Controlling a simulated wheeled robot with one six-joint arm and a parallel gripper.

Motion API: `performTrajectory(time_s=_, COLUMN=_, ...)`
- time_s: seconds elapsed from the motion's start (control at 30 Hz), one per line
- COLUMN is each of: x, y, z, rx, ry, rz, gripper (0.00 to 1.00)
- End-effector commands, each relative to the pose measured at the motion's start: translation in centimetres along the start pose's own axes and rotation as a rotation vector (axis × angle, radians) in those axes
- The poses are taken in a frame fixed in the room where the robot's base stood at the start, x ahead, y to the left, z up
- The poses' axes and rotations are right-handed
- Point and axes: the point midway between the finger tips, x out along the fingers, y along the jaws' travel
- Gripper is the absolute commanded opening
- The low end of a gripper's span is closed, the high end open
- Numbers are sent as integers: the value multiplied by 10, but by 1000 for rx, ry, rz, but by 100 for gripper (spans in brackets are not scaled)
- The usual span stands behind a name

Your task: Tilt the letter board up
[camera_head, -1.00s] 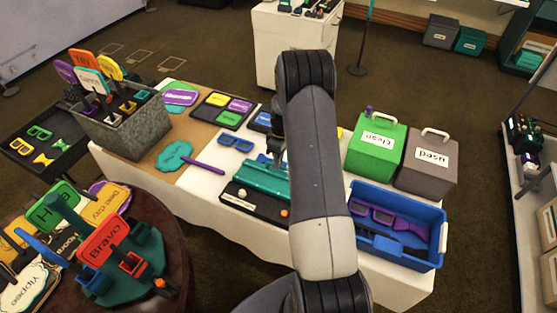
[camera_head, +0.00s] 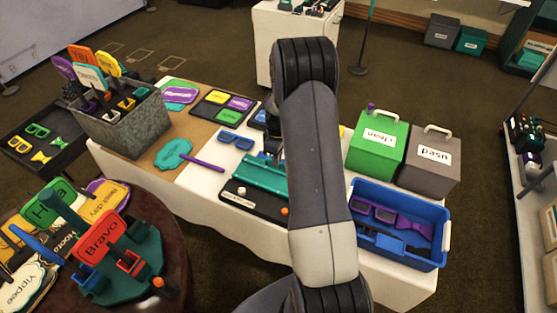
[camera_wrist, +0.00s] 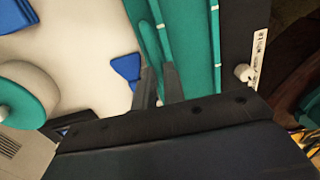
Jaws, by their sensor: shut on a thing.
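The letter board is a teal panel (camera_head: 262,176) hinged or set on a black base (camera_head: 250,200) on the white-covered table. The base has a white knob and an orange knob at its front. The arm hides the board's right end. In the wrist view the teal board (camera_wrist: 198,60) runs lengthwise beside the black base (camera_wrist: 240,35). My gripper (camera_wrist: 158,80) has its two dark fingers on either side of the board's edge and is shut on it. The board looks tilted, but its exact angle is unclear. In the head view my gripper is mostly hidden behind my arm.
Blue glasses (camera_head: 236,141) and a purple-handled teal sign (camera_head: 175,152) lie left of the board. A blue bin (camera_head: 444,215), a green box (camera_head: 377,145) and a grey box (camera_head: 429,158) stand right. A round table (camera_head: 180,265) with signs is front left.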

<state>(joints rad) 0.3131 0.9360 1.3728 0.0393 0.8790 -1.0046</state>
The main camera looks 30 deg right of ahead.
Motion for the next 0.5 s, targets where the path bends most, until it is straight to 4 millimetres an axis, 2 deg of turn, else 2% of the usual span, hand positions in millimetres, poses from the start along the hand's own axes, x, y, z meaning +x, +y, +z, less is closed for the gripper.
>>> performTrajectory(time_s=0.4, x=-16, y=-27, z=-1, rx=-4, ry=2, rz=268, gripper=0)
performTrajectory(time_s=0.5, x=-20, y=-31, z=-1, rx=0, ry=2, rz=261, gripper=0)
